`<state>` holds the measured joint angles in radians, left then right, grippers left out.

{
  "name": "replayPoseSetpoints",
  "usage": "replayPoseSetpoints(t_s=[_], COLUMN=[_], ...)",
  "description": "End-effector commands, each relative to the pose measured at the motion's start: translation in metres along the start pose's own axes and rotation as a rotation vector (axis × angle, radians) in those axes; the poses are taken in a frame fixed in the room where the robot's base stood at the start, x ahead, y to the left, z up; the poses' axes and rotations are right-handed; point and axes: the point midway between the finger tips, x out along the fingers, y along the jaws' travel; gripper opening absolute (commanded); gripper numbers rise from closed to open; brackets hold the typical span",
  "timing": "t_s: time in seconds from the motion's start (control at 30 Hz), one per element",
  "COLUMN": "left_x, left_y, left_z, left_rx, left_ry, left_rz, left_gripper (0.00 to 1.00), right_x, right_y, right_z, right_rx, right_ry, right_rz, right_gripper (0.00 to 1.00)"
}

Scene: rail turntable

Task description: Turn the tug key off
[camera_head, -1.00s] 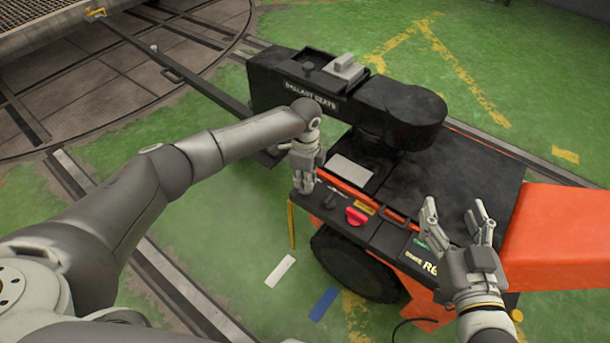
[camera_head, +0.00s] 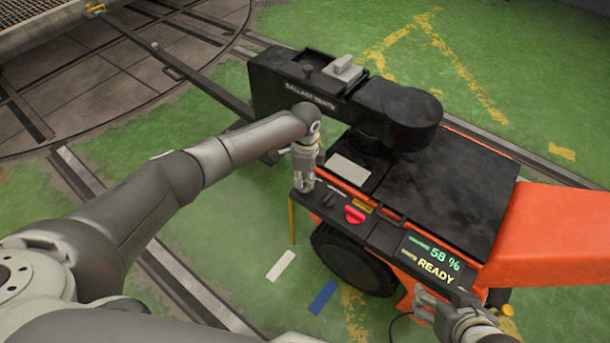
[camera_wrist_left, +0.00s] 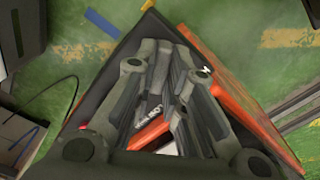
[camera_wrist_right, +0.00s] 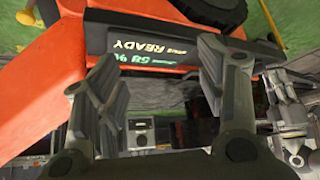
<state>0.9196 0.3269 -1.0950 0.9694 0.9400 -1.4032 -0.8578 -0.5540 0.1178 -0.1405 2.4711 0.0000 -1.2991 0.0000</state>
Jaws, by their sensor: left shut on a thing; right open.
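The tug (camera_head: 450,190) is an orange and black vehicle with a control panel along its near edge. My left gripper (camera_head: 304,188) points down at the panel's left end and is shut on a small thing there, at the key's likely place. Its fingers hide the key itself; in the left wrist view the fingers (camera_wrist_left: 165,110) are close together over the panel. The tug's display (camera_head: 431,258) reads 58 % and READY, and it also shows in the right wrist view (camera_wrist_right: 140,48). My right gripper (camera_head: 440,298) is open and empty, below and in front of the display.
A dark switch (camera_head: 328,199) and a red knob (camera_head: 355,214) sit right of my left gripper. The black ballast housing (camera_head: 345,100) rises behind it. An orange body part (camera_head: 560,235) stands at right. Green floor (camera_head: 215,240) lies open on the left.

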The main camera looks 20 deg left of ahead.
Motion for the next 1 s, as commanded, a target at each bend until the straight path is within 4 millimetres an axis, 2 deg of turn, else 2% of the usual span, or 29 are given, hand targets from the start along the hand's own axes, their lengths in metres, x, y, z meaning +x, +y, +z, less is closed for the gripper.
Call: replayPoseSetpoints(t_s=[0.33,0.73,0.77,0.8,1.0], left_x=[-0.001,-0.002,-0.002,-0.002,-0.002], left_y=[0.002,0.002,0.002,0.002,0.002], left_z=[0.0,0.0,0.0,-0.001,-0.001], left_rx=[-0.105,-0.28,-0.298,-0.321,-0.46], left_ry=[-0.001,-0.001,-0.001,-0.001,-0.001], left_rz=[0.005,0.004,0.005,0.006,0.005], left_gripper=[0.0,0.0,0.0,0.0,0.0], right_x=[-0.027,-0.042,-0.039,-0.026,0.015], right_y=[0.007,0.008,0.007,0.007,0.006], right_z=[0.064,0.05,0.051,0.056,0.073], right_rx=[0.01,0.01,0.01,0.01,0.008], right_ry=[-0.311,-0.3,-0.301,-0.312,-0.334], right_rz=[0.015,0.015,0.014,0.013,0.008], right_gripper=[0.64,0.64,0.64,0.64,0.64])
